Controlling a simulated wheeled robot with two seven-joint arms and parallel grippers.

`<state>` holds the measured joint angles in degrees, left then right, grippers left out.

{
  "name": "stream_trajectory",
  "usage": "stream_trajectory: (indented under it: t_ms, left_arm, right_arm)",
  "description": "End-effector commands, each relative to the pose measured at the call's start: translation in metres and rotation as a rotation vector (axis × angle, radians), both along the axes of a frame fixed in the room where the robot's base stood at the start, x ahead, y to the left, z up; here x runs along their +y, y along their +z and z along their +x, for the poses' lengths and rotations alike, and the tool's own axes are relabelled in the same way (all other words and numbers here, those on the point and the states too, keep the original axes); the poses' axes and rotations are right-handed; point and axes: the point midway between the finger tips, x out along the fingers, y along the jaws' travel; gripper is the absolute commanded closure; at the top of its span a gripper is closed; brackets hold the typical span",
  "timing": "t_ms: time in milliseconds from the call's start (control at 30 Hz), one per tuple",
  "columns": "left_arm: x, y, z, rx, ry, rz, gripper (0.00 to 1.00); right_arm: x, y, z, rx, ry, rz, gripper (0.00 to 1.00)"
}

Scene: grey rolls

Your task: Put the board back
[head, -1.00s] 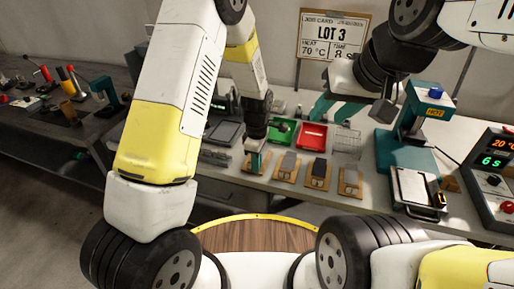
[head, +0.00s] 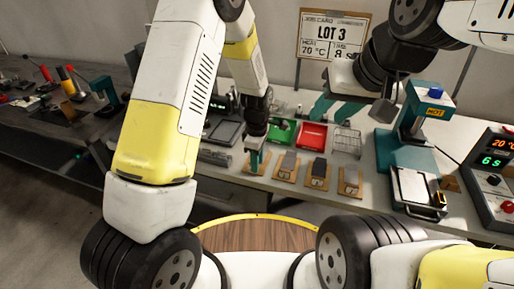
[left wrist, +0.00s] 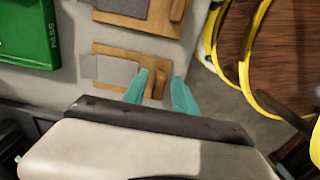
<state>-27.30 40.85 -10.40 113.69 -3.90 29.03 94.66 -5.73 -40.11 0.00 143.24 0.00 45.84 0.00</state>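Several small wooden boards with grey pieces lie in a row on the bench. The leftmost board (head: 264,168) is under my left gripper (head: 254,161) and partly hidden by it. In the left wrist view this board (left wrist: 103,81) carries a grey flat piece (left wrist: 112,70) and a raised wooden block (left wrist: 159,84) at one end. The teal fingers of my left gripper (left wrist: 159,91) stand apart on either side of that block, with gaps showing. My right gripper (head: 335,108) is open and empty above the back of the bench. The second board (head: 287,168) lies to the right.
A green tray (head: 281,133), a red tray (head: 313,136) and a wire basket (head: 347,143) stand behind the boards. A teal press (head: 408,130) and a control box (head: 492,170) are at right. A round wooden top (head: 255,237) with a yellow rim is in front.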

Motion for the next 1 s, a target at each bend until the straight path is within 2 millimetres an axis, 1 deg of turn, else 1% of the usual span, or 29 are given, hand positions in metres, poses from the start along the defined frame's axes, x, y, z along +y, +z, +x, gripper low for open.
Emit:
stream_trajectory:
  t_ms: [33,200,400,667,767,867,900,1000]
  left_arm:
    - [-0.001,0.011,0.001,-0.004,-0.001,-0.002,0.66]
    - [-0.001,0.049,0.001,-0.006,0.000,-0.003,0.66]
    - [-0.001,0.087,0.001,-0.005,-0.001,-0.003,0.66]
    - [0.003,0.114,-0.001,-0.008,-0.016,-0.011,0.66]
    - [0.013,0.137,-0.006,-0.032,-0.079,-0.042,0.66]
    - [0.031,0.174,-0.018,-0.084,-0.200,-0.086,0.66]
    - [0.040,0.189,-0.026,-0.113,-0.262,-0.102,0.66]
    - [0.062,0.226,-0.047,-0.192,-0.422,-0.126,0.66]
  right_arm:
    - [0.000,0.000,0.000,0.000,0.000,0.000,0.62]
    - [0.000,0.000,0.000,0.000,0.000,0.000,0.62]
    - [0.000,0.000,0.000,0.000,0.000,0.000,0.62]
    - [0.000,0.000,0.000,0.000,0.000,0.000,0.62]
    - [0.000,0.000,0.000,0.000,0.000,0.000,0.62]
    - [0.000,0.000,0.000,0.000,0.000,0.000,0.62]
    - [0.000,0.000,0.000,0.000,0.000,0.000,0.62]
    - [0.000,0.000,0.000,0.000,0.000,0.000,0.62]
